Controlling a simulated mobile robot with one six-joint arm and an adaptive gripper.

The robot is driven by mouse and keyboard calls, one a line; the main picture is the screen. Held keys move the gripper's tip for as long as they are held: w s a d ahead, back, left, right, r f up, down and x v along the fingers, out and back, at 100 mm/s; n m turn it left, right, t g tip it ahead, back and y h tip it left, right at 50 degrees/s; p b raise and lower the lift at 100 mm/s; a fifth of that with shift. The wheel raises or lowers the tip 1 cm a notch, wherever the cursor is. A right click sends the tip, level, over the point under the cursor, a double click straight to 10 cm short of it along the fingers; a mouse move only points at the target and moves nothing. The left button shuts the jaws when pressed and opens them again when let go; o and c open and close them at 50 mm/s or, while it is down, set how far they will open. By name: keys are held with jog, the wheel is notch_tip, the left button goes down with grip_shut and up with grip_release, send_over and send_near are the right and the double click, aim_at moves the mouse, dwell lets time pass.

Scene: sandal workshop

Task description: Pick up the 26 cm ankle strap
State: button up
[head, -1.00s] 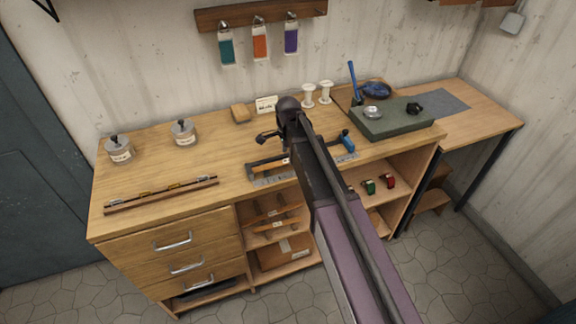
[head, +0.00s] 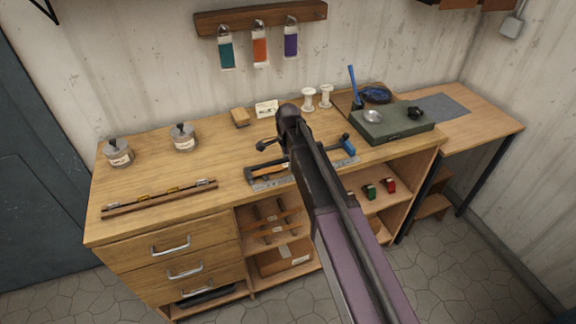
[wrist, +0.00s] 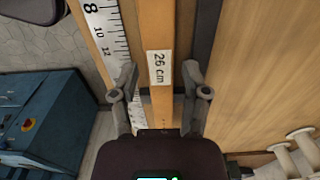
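The 26 cm ankle strap (wrist: 158,25) is a tan-orange band with a white "26 cm" label. In the wrist view it runs up the middle, between and beyond my fingertips. In the head view the strap (head: 268,172) lies near the bench's front edge, partly hidden by my arm. My gripper (wrist: 158,80) is open, one finger on each side of the strap, with gaps between. In the head view my gripper (head: 270,145) is just behind the strap. Whether the fingertips are down at strap height I cannot tell.
A ruler (wrist: 105,28) lies along the strap's left side in the wrist view. A blue-headed hammer (head: 348,145) lies right of the strap. White spools (head: 308,100) stand behind. A wooden rack (head: 160,200) is at the left; bare bench top (head: 215,160) lies between.

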jog(key=c, duration=0.5)
jog(key=shift+r, duration=0.15)
notch_tip(320, 180, up, 3)
jog(key=p, duration=0.3)
jog(key=shift+r+p, duration=0.2)
jog(key=shift+p, duration=0.15)
jog(key=s+d, duration=0.2)
jog(key=s, duration=0.5)
jog(key=s+d+r+p, duration=0.1)
jog(key=s+d, duration=0.1)
jog(key=s, duration=0.6)
jog(key=shift+s+d+r, duration=0.15)
jog(key=shift+s+d, duration=0.05)
jog(key=shift+d, duration=0.05)
